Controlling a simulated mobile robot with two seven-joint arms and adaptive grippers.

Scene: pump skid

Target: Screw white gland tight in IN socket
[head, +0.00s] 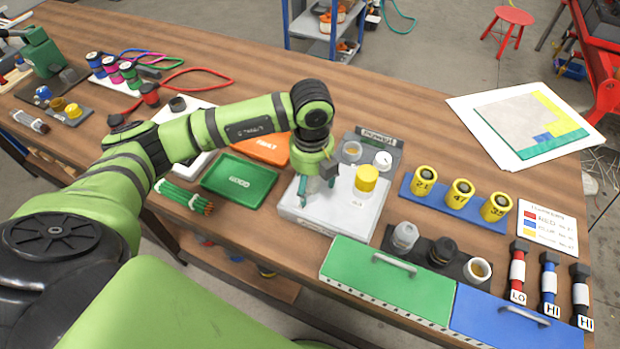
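A small white round part with a dark centre, which looks like the white gland (383,160), sits at the back right of the light grey pump unit (345,222). A grey round fitting (351,150) is to its left and a yellow cap (366,180) is in front. I cannot make out an IN mark, nor whether the white part is fully seated. My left gripper (317,190) points down above the unit's left part, left of the yellow cap and apart from the white part. Its fingers look spread with nothing between them. My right gripper is out of view.
Green (240,181) and orange (263,147) trays lie left of the unit. Numbered yellow cylinders (459,193) stand on a blue rack at right. A dark holder with small bottles (404,237) and green (390,281) and blue (515,319) handled lids are in front.

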